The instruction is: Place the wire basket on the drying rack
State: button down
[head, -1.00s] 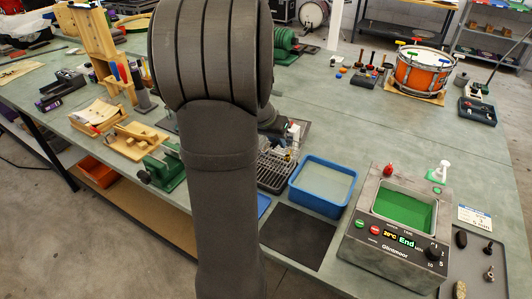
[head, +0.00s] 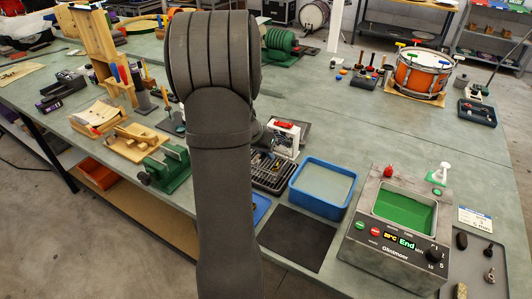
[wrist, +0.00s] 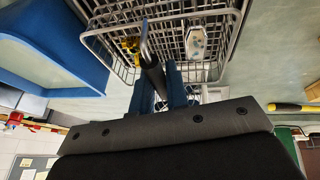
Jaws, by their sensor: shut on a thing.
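The wire basket (wrist: 165,30) is a silver wire mesh at the top of the wrist view, with a brass-coloured part and a pale hexagonal part inside. My gripper (wrist: 168,85), with blue fingers, is shut on its upright handle. In the head view my arm hides the gripper and most or all of the basket. A dark slotted tray (head: 272,174), which looks like the drying rack, stands just right of my arm, left of the blue tub. I cannot tell the gap between basket and rack.
The blue tub (head: 349,190) stands right of the rack, and also shows in the wrist view (wrist: 60,60). A grey heated bath (head: 375,250) with green liquid is further right. A black mat (head: 297,237) lies in front. A white box (head: 286,138) stands behind the rack.

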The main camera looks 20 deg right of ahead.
jog(key=c, duration=1.4)
grip_release()
jog(key=shift+f, duration=0.1)
jog(key=v, duration=1.2)
jog(key=x, duration=1.2)
jog(key=shift+d+f, duration=0.1)
jog(key=shift+f, duration=0.05)
notch_tip(320, 180, up, 3)
jog(key=shift+r, duration=0.65)
